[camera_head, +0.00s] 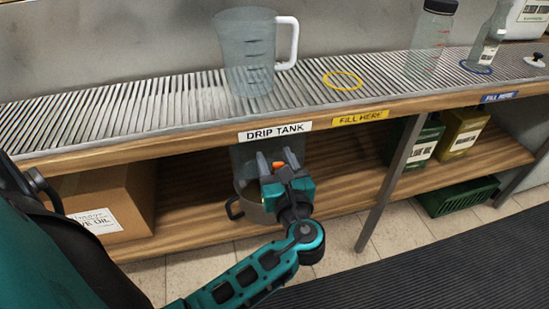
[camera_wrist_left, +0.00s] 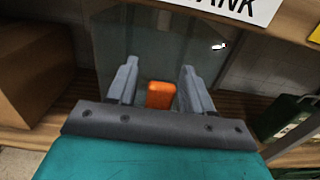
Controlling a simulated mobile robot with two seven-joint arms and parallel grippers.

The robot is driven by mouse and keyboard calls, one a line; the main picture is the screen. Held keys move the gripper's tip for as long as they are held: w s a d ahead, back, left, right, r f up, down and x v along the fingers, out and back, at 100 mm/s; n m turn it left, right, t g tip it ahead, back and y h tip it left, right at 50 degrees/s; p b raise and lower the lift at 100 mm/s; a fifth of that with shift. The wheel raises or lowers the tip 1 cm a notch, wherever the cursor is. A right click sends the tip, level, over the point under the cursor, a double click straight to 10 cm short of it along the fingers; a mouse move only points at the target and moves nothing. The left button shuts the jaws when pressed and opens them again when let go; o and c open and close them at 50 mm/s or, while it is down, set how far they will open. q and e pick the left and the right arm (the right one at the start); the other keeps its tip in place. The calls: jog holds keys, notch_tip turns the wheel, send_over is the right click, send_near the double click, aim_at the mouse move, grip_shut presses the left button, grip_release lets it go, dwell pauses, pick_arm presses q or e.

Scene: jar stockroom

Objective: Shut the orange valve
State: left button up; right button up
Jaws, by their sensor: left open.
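The orange valve (camera_wrist_left: 160,95) shows in the left wrist view as a small orange handle in front of a clear grey tank (camera_wrist_left: 130,45). In the head view the valve (camera_head: 278,165) shows just beyond my left gripper's fingers, below the "DRIP TANK" label (camera_head: 275,132). My left gripper (camera_head: 272,163) is open, and the wrist view (camera_wrist_left: 155,85) shows its two fingers on either side of the valve. I cannot tell whether they touch it. My right gripper is not in view.
A clear jug (camera_head: 247,55) with a white handle stands on the ribbed counter above. A yellow ring (camera_head: 342,81) lies to its right. A cardboard box (camera_head: 120,205) sits left on the lower shelf. A grey post (camera_head: 392,180) stands right of my gripper.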

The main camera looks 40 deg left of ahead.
pick_arm(q)
jog(key=shift+c, duration=0.5)
grip_shut()
